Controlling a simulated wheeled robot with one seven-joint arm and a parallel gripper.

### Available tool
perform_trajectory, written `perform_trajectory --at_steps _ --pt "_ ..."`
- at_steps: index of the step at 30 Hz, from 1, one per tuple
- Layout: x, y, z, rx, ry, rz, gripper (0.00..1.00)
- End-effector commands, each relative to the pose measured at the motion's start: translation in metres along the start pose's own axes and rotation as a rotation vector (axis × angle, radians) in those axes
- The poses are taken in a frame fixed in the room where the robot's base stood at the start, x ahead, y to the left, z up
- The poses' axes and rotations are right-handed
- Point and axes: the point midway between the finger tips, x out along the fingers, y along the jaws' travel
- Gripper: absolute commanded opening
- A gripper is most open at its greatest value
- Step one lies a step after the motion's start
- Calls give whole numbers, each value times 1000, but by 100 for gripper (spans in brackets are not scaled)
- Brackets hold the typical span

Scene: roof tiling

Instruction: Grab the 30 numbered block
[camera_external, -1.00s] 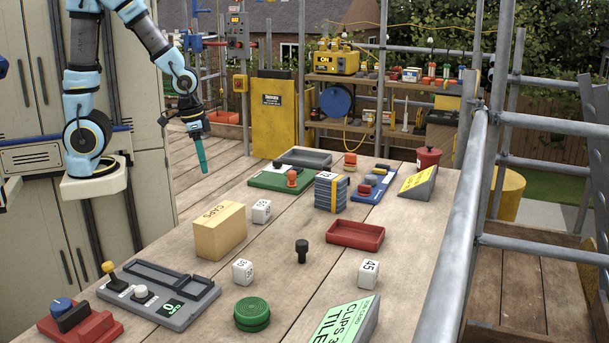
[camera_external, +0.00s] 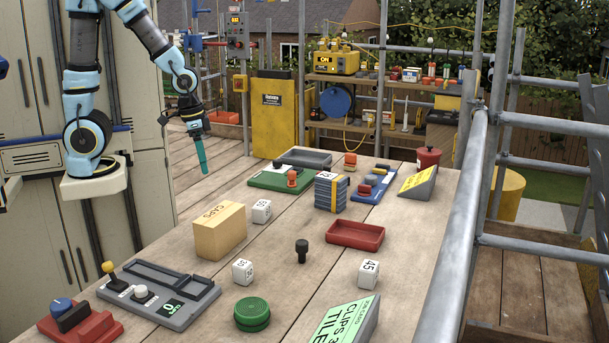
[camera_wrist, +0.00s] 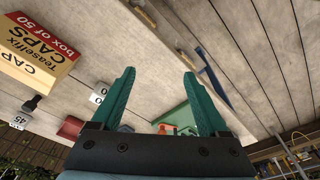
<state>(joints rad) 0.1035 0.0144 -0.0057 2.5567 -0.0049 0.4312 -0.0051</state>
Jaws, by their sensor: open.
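Several white numbered cubes stand on the wooden table. The front-left cube (camera_external: 242,272) has a marking that looks like 30, though it is small. A second cube (camera_external: 261,211) stands behind the caps box, its number hard to read; a white cube, probably this one, shows in the wrist view (camera_wrist: 100,91). A third cube (camera_external: 369,274), at the right, reads 45, and it also shows in the wrist view (camera_wrist: 19,122). My gripper (camera_external: 204,171) hangs beyond the table's left edge, apart from all cubes. In the wrist view its green fingers (camera_wrist: 159,74) are spread and empty.
A cardboard caps box (camera_external: 220,231) stands between the front-left and rear cubes. A black knob (camera_external: 302,251), green round disc (camera_external: 252,314) and red tray (camera_external: 355,234) are nearby. A scaffold rail (camera_external: 462,210) runs along the right.

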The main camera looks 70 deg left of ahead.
Motion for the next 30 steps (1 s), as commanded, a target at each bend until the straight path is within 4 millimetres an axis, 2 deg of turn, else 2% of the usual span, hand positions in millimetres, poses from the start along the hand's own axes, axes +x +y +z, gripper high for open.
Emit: perform_trajectory --at_steps 11,17,23,26,30 --pt "-50 0 -8 1 5 0 78" --pt "-42 20 -20 -82 -69 38 78" --pt "-35 48 -36 -185 -161 89 78" --pt "-30 69 -46 -251 -227 122 78" --pt "-22 109 -61 -364 -355 183 78"
